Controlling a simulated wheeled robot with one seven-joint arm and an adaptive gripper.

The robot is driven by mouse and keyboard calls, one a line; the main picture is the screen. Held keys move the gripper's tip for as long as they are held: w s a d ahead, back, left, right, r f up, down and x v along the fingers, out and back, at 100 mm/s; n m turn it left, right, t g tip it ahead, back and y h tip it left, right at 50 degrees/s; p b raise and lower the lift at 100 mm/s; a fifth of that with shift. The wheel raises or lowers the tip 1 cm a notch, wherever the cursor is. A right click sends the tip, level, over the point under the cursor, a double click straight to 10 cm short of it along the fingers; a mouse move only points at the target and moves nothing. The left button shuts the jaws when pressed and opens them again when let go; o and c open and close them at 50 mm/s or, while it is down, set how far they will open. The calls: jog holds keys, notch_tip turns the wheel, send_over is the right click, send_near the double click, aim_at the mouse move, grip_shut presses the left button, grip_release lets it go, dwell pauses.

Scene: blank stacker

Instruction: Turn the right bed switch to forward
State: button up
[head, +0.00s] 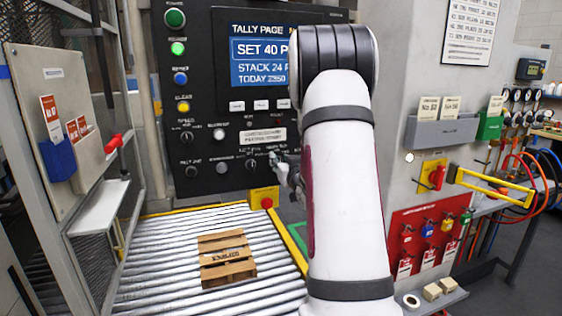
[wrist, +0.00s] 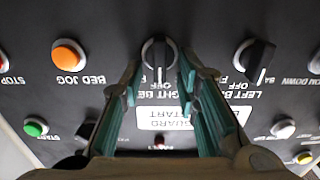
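The right bed switch (wrist: 158,54) is a black rotary knob on the dark control panel, at the top middle of the wrist view, where the lettering is upside down. Its white pointer line aims down the picture, toward the word OFF. My gripper (wrist: 160,80) is open, with one green-padded finger on each side of the knob's lower part. I see gaps between the knob and both fingers. In the head view my gripper (head: 284,164) is at the panel's lower right, partly hidden by my arm; I cannot make out the switch there.
The left bed switch (wrist: 255,58) is right of my gripper in the wrist view. An orange bed jog button (wrist: 68,55) is to the left. A white guard start plate (wrist: 180,120) shows between the fingers. A wooden pallet (head: 226,260) lies on the roller conveyor (head: 160,270).

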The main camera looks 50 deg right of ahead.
grip_shut()
jog(key=shift+m, duration=0.3)
jog(key=m, duration=0.1)
jog(key=m+p, duration=0.2)
jog(key=m, duration=0.1)
jog(key=shift+s+d, duration=0.25)
jog(key=shift+d, duration=0.05)
jog(key=shift+s+d+f+m+p, duration=0.1)
jog(key=shift+m+p, duration=0.55)
jog(key=shift+m, duration=0.45)
jog(key=shift+d+f+m+p, duration=0.1)
jog(key=shift+m+p, duration=0.55)
jog(key=shift+m, duration=0.45)
jog(key=shift+f, duration=0.1)
grip_release()
